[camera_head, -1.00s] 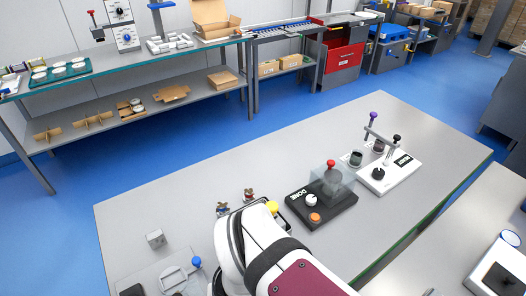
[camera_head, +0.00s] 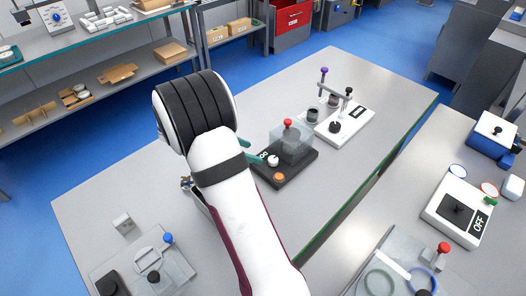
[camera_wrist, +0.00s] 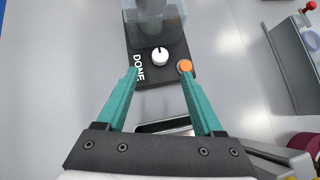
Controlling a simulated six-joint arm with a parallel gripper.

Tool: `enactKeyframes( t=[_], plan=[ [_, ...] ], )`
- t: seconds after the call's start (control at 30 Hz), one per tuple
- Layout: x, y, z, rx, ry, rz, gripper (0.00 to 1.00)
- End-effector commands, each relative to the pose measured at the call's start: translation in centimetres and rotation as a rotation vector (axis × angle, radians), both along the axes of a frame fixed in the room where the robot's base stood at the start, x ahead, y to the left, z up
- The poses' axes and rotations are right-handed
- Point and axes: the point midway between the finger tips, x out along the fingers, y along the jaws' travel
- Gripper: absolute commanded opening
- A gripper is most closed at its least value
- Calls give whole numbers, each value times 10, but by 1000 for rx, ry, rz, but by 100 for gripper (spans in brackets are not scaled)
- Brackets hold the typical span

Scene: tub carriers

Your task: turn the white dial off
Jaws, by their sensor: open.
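The white dial (camera_head: 273,160) is a round knob on a black panel (camera_head: 301,172) lettered DONE. It also shows in the wrist view (camera_wrist: 159,57), with a short dark mark near its top edge. My gripper (camera_wrist: 159,74) has two teal fingers spread apart with nothing between them. In the wrist view the dial appears just beyond the fingertips, roughly centred between them. In the head view the fingers are just left of the dial, partly hidden by my arm. I cannot tell their height above the panel.
An orange button (camera_wrist: 185,66) sits close to the right fingertip. A clear cover (camera_head: 291,143) with a red knob (camera_head: 288,123) stands behind the dial. A white panel (camera_head: 343,122) with a post and black dial is farther back. The table's left part is mostly clear.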

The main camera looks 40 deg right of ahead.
Motion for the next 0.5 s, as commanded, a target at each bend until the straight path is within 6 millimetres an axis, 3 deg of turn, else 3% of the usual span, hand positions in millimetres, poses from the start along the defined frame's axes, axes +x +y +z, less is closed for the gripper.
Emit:
enactKeyframes(
  t=[0.2, 0.5],
  plan=[
    [-13, -42, -45, 2, 4, -4, 69],
    [-18, -65, -68, 2, -1, -1, 69]
  ],
)
